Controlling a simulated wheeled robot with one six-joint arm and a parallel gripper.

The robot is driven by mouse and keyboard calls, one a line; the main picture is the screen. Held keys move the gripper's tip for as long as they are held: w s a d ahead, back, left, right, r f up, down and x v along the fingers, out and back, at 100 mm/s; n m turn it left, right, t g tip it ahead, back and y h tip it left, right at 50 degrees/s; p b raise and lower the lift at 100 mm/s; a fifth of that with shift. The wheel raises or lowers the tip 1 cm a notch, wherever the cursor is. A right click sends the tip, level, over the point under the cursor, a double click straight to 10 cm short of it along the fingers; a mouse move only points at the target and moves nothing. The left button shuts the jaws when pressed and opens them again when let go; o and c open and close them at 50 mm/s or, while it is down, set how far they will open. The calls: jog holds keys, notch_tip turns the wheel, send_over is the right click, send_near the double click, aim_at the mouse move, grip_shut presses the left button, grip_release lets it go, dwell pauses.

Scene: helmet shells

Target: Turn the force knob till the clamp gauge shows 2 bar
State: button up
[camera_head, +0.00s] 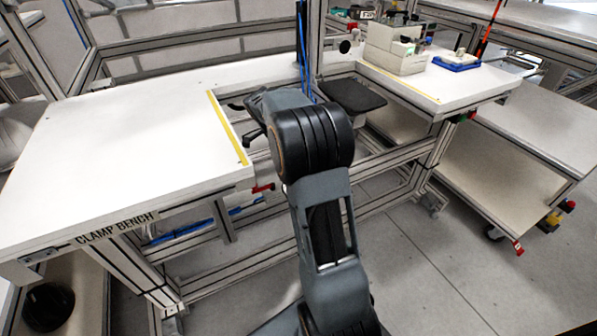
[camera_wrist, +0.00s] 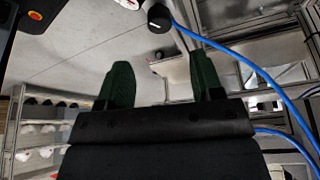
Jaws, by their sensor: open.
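My gripper (camera_wrist: 162,80) is open and empty, its two dark green fingers spread apart in the wrist view. In the head view my gripper (camera_head: 248,122) is partly hidden behind my arm, near the yellow-striped bench edge. A round black knob (camera_wrist: 158,18) with a small white mark, which looks like the force knob, shows at the top of the wrist view, beyond the fingers and apart from them. A round black knob (camera_head: 345,46) also shows beside the post in the head view. A white round edge, perhaps the gauge (camera_wrist: 128,3), is cut off at the top; no reading can be made out.
The clamp bench (camera_head: 120,140) has a clear white top at left. A blue hose (camera_wrist: 240,58) runs past the right finger in the wrist view. A grey box (camera_head: 395,48) and a blue tray (camera_head: 457,63) stand on the right bench. Shelves of helmet shells (camera_wrist: 45,128) show at lower left.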

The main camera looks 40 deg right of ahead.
jog(key=b+x, duration=0.2)
jog(key=x, duration=0.7)
jog(key=shift+b, duration=0.35)
jog(key=c, duration=0.9)
